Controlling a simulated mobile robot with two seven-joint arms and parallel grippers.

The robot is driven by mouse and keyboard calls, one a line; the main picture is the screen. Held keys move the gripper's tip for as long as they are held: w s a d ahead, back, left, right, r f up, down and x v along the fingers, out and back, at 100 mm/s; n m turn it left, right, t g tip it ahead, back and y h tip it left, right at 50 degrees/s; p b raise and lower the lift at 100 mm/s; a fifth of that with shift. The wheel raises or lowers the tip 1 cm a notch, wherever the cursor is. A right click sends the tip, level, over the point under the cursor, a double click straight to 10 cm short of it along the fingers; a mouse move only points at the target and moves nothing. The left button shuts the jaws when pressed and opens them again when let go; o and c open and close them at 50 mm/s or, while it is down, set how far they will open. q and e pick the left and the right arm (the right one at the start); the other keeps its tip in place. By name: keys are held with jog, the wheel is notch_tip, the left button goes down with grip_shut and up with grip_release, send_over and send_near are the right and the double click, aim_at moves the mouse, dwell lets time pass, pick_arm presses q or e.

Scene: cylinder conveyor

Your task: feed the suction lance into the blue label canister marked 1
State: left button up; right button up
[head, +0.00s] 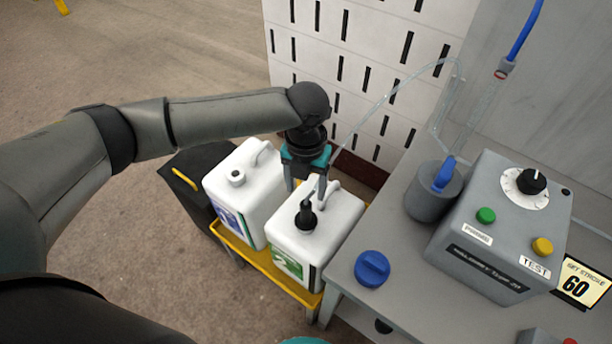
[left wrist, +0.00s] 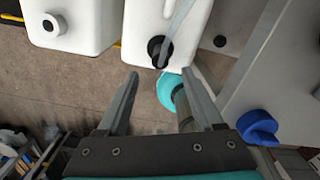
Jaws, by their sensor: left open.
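The blue label canister (head: 245,188) is the left of two white canisters, and its neck (head: 236,178) is open. The number on its label is hard to read. The green label canister (head: 318,232), marked 2, stands to its right. The suction lance's black head (head: 306,216) sits in that canister's neck, and it also shows in the left wrist view (left wrist: 160,48). A clear tube runs up from it. My left gripper (head: 306,186) is open and empty, pointing down near the lance head. In the left wrist view its fingers (left wrist: 161,75) are spread apart, with the lance beyond them. My right gripper cannot be made out.
Both canisters stand on a yellow-edged stand (head: 262,262). A grey bench (head: 400,290) on the right carries a blue cap (head: 372,268), a grey cup (head: 432,195) and a control box (head: 500,235). A slotted white panel (head: 365,70) stands behind.

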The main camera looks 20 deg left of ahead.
aim_at(306, 213)
pick_arm(q)
notch_tip(306, 213, down, 11)
jog(key=shift+f+b, duration=0.1)
jog(key=shift+b, duration=1.15)
grip_shut()
dwell(0.4)
